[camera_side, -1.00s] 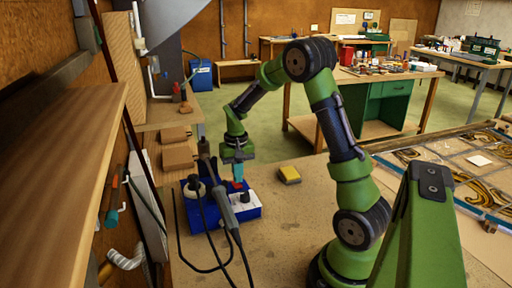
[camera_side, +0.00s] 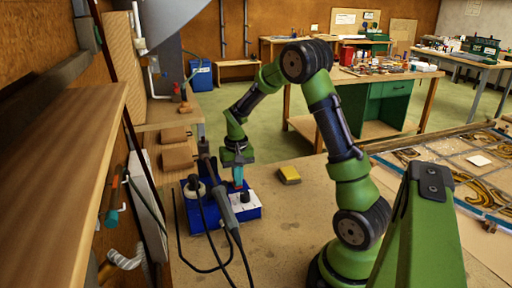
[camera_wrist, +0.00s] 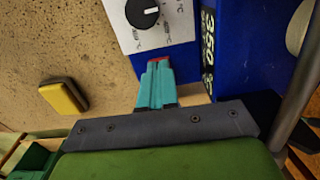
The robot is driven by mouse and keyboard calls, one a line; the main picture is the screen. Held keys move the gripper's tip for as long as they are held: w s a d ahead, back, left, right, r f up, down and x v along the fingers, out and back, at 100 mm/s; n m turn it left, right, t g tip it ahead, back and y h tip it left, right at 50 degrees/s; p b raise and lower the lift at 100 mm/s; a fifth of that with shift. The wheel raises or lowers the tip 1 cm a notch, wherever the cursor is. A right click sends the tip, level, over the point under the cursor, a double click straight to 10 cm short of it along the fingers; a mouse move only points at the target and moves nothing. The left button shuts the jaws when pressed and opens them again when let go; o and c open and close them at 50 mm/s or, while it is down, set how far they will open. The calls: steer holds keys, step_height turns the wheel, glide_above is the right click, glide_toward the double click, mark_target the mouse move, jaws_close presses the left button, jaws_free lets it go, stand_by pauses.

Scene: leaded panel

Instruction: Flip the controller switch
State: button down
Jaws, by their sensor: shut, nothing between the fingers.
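The controller is a blue box (camera_side: 214,216) with a white front panel (camera_side: 247,199), standing on the bench. Its black dial knob (camera_wrist: 141,13) shows on the white panel in the wrist view. A sliver of the red switch (camera_wrist: 159,59) shows right at my fingertips; the rest is hidden behind them. My gripper (camera_side: 239,186) points down over the panel, teal fingers shut together with nothing held. Its fingers also show in the wrist view (camera_wrist: 157,68). I cannot tell whether they touch the switch, or which way it is set.
A grey-handled iron (camera_side: 226,205) with black cables stands close to the left of my gripper. A yellow sponge (camera_side: 289,174) lies on the bench to the right. A leaded panel (camera_side: 440,172) lies farther right. Bare bench lies between.

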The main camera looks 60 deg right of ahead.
steer(key=shift+f, duration=0.3)
steer(key=shift+r, duration=3.55)
steer(key=shift+s+a+f, duration=0.1)
steer(key=shift+a+f, duration=0.05)
steer(key=shift+f, duration=0.2)
steer(key=s+a+r+n+t, duration=0.1)
steer(key=s+a+r+t, duration=0.1)
steer(key=s+a+r, duration=0.2)
steer(key=s+a+r+n+t+y, duration=0.1)
steer(key=s+a+r, duration=0.3)
steer(key=a, duration=0.6)
steer(key=s+a+r+n+t+y, duration=0.1)
steer(key=s+a+r+n+t, duration=0.2)
steer(key=a, duration=0.4)
steer(key=shift+s+r+t, duration=0.6)
steer(key=shift+s+r, duration=0.2)
steer(key=shift+s, duration=0.4)
